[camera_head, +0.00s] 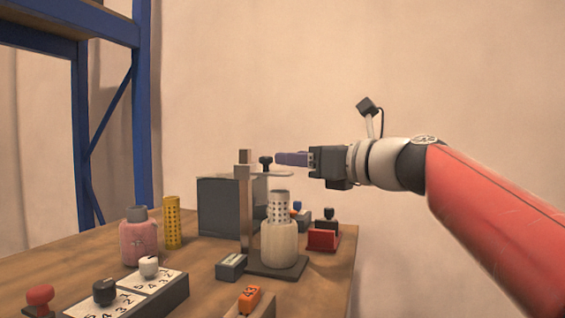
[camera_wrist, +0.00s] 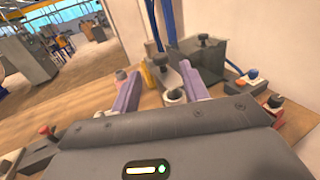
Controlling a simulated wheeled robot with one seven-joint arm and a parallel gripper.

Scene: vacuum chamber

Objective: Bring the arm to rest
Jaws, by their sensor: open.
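My gripper (camera_head: 292,159) is at the end of my outstretched red and white arm, above the back of the wooden table. In the wrist view my gripper (camera_wrist: 158,92) shows two purple fingers spread apart with nothing held between them. In the head view the fingers point left, level with the top of a grey stand (camera_head: 245,205) and close to its dark knob (camera_head: 265,161). I cannot tell whether they touch it. A cream bottle with a perforated metal neck (camera_head: 279,242) stands on the stand's base, below the fingers.
A pink bottle (camera_head: 138,238) and a yellow perforated cylinder (camera_head: 172,222) stand left of the stand. A grey box (camera_head: 218,207) is behind it. Dial panels (camera_head: 150,277) and a red knob (camera_head: 40,295) are at front left. A red block (camera_head: 323,239) is right. Blue shelving (camera_head: 142,110) rises at left.

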